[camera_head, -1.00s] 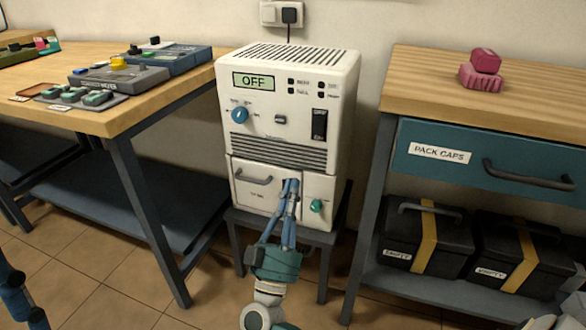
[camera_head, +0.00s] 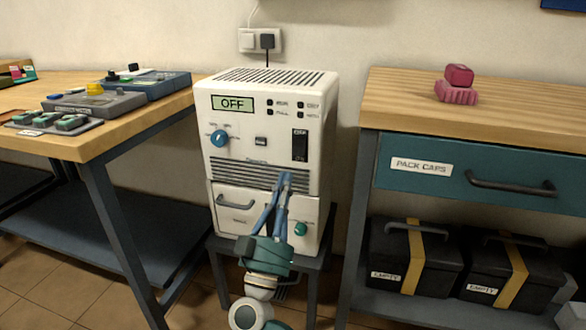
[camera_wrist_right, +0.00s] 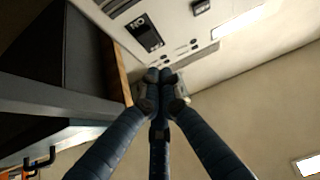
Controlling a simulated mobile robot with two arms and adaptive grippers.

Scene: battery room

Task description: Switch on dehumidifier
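The white dehumidifier (camera_head: 262,135) stands on a small dark stand in the middle of the head view. Its display (camera_head: 233,103) reads OFF. A blue knob (camera_head: 219,138) is on the left of its front, and a black rocker switch (camera_head: 300,145) is on the right. The switch also shows in the right wrist view (camera_wrist_right: 144,33). My right gripper (camera_head: 286,176) is in front of the lower grille, below the switch. In the wrist view its fingertips (camera_wrist_right: 160,76) are together, with nothing seen between them. My left gripper is out of view.
A wooden bench (camera_head: 70,146) with meters stands on the left. Another bench (camera_head: 400,98) on the right has a drawer labelled PACK CAPS (camera_head: 480,165) and black boxes below. A plug (camera_head: 267,41) is in the wall.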

